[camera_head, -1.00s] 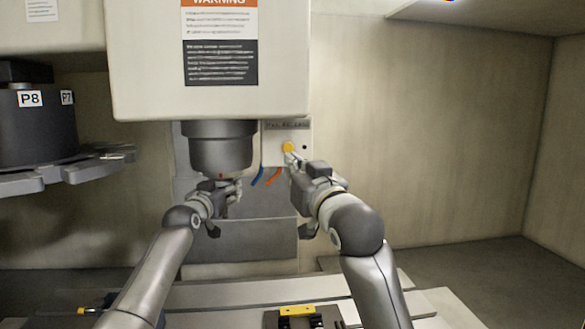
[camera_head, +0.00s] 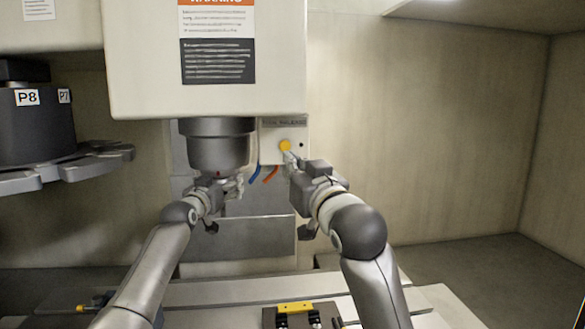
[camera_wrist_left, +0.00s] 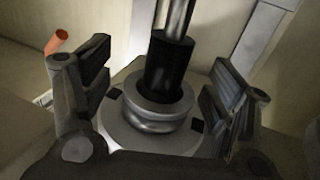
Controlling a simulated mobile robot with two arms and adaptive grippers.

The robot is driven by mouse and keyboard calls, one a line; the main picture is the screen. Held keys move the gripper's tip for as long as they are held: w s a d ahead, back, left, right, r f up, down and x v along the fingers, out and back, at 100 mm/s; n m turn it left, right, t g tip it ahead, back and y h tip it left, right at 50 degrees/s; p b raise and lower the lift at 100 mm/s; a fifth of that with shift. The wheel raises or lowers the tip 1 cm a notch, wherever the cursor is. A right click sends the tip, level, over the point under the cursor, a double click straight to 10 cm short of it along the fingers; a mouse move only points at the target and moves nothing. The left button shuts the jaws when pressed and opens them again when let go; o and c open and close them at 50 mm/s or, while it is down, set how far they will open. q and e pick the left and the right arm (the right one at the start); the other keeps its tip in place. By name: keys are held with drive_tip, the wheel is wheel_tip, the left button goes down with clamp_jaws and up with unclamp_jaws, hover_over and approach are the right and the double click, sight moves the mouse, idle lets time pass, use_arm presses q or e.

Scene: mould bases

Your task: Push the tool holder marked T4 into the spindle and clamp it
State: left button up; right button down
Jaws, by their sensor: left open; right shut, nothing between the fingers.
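The spindle (camera_head: 219,150) hangs below the machine's head. In the left wrist view, a tool holder (camera_wrist_left: 157,108) with a grooved steel collar, black body and bright shank sits at the round spindle face (camera_wrist_left: 150,139). No T4 mark is legible. My left gripper (camera_head: 230,188) is just under the spindle. Its fingers (camera_wrist_left: 163,92) are open on either side of the holder, with visible gaps. My right gripper (camera_head: 291,158) is shut and empty, its tip close below the yellow button (camera_head: 285,145) on the release box (camera_head: 298,133); I cannot tell whether they touch.
A tool carousel (camera_head: 45,125) with P8 and P7 labels is at left. Blue and orange hoses (camera_head: 270,174) hang below the box. A dark fixture with a yellow bar (camera_head: 295,307) lies on the table (camera_head: 240,291). Open space is at right.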

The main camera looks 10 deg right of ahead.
use_arm(q)
drive_tip(key=shift+w+f, duration=0.1)
drive_tip(key=shift+f, duration=0.45)
drive_tip(key=v, duration=1.2)
drive_tip(key=shift+r, duration=0.4)
